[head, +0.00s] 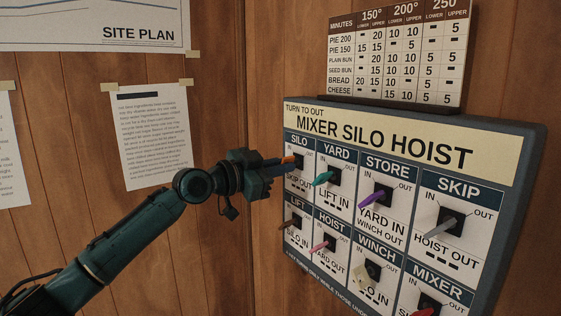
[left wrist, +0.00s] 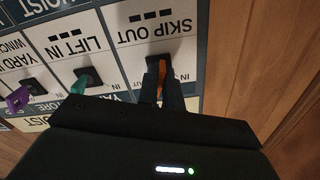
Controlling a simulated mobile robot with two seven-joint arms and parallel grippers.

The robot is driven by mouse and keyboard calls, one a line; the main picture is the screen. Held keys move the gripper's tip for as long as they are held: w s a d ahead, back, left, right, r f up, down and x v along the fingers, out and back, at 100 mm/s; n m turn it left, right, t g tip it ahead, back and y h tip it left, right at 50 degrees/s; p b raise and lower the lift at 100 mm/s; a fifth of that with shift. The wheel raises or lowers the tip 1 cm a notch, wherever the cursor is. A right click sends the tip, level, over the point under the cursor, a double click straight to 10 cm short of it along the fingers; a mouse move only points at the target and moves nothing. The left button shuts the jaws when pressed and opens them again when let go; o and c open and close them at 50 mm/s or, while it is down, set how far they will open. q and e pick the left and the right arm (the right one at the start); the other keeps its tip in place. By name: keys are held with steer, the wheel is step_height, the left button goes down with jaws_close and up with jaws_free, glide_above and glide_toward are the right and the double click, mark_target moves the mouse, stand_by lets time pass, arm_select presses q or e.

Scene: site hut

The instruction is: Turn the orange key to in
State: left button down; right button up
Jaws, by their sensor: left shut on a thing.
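The orange key (head: 288,160) sits in the SILO cell at the upper left of the mixer silo hoist panel (head: 400,143). My left gripper (head: 279,165) is shut on it, reaching in from the left. In the left wrist view, which shows the panel upside down, the orange key (left wrist: 164,76) shows between the dark fingers (left wrist: 162,88), in front of its black lock plate. The fingers cover part of the key and the marks around it, so I cannot tell its exact angle. SKIP OUT is printed under this key. My right gripper is not in view.
The teal YARD key (head: 325,178) sticks out close to the right of my left gripper. The brown LIFT key (head: 288,226) is just below it. Purple (head: 372,198), grey (head: 443,225) and pink (head: 321,244) keys also stick out. A timetable board (head: 398,52) hangs above.

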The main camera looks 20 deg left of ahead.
arm_select(q)
steer(key=shift+s+d+n+p, duration=0.1)
steer(key=shift+n+p, duration=1.7)
steer(key=shift+n, duration=1.35)
steer(key=shift+d+n+p, duration=0.1)
steer(key=shift+n+p, duration=1.7)
steer(key=shift+n, duration=1.35)
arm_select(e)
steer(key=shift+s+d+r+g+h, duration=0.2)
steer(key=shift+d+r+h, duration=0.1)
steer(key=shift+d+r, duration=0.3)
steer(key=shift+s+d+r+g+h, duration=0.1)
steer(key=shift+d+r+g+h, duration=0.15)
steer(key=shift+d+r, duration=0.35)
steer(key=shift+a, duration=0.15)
arm_select(q)
steer(key=c, duration=1.6)
jaws_free()
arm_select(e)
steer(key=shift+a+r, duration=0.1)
arm_select(q)
steer(key=shift+o, duration=0.2)
